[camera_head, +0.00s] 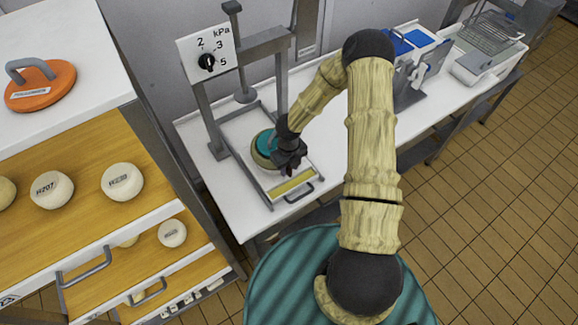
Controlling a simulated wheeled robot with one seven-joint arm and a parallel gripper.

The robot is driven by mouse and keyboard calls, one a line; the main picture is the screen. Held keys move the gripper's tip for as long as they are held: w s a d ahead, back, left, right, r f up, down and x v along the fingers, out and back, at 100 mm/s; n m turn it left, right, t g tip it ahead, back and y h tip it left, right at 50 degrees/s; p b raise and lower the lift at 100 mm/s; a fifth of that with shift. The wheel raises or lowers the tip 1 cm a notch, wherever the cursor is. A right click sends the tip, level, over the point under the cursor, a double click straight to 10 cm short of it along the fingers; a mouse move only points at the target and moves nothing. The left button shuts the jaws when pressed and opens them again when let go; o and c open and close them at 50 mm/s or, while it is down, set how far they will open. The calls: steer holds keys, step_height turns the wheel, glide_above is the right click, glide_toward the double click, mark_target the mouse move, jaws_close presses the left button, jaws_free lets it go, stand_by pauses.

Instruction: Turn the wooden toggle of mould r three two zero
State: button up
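A round mould (262,152) with a teal top and a cream side stands on the drawer-like tray of the press on the white table. No label reading R320 is legible on it, and I cannot make out a wooden toggle; my gripper and wrist cover its right side. My dark gripper (289,170) is at the mould's right edge, pointing down. I cannot tell whether it touches the mould, nor whether its fingers are open or shut.
The grey press frame (204,110) with a kPa dial (206,62) rises around the mould, its plunger (244,92) above. Left is a cabinet with open drawers of cream rounds, one marked H207 (52,190). An orange handled disc (40,86) lies on top.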

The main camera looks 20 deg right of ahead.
steer(key=shift+f, duration=0.2)
jaws_close()
